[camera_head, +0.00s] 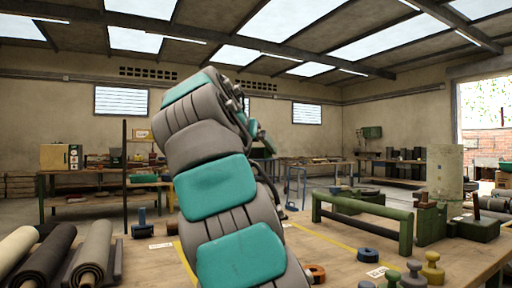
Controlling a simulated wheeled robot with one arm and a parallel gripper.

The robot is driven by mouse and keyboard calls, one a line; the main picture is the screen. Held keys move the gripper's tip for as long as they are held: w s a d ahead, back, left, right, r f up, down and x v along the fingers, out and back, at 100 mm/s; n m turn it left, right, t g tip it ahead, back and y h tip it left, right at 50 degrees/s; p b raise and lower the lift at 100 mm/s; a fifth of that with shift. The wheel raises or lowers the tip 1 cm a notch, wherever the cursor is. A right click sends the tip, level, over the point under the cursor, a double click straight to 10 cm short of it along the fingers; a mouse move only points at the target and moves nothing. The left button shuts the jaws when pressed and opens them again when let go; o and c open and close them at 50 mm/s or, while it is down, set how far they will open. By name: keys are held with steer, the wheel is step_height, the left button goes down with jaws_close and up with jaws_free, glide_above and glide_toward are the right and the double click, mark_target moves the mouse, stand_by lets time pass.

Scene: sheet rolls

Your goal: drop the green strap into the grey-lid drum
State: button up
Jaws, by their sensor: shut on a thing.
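My arm fills the middle of the head view and bends over at its top, with a far part of it showing just right of the bend. My gripper is not visible; it is hidden behind my arm or out of frame. I cannot make out a green strap, nor whatever is in the gripper. I cannot make out a grey-lid drum either.
A wooden workbench (335,240) spreads ahead. Dark and pale sheet rolls (93,254) lie at left. A green bar frame (362,215), a blue ring (367,255), an orange ring (316,273) and several knobbed weights (432,268) stand at right.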

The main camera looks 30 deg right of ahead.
steer(key=shift+s+d+f, duration=0.2)
steer(key=shift+f, duration=0.5)
steer(key=shift+w+a+f, duration=0.1)
steer(key=shift+w+f, duration=0.05)
steer(key=shift+f, duration=0.85)
steer(key=shift+f+b, duration=0.55)
steer(key=shift+f, duration=0.5)
steer(key=o, duration=1.1)
steer(key=v, duration=0.7)
steer(key=shift+s+a+r, duration=0.2)
steer(key=shift+a+r, duration=0.05)
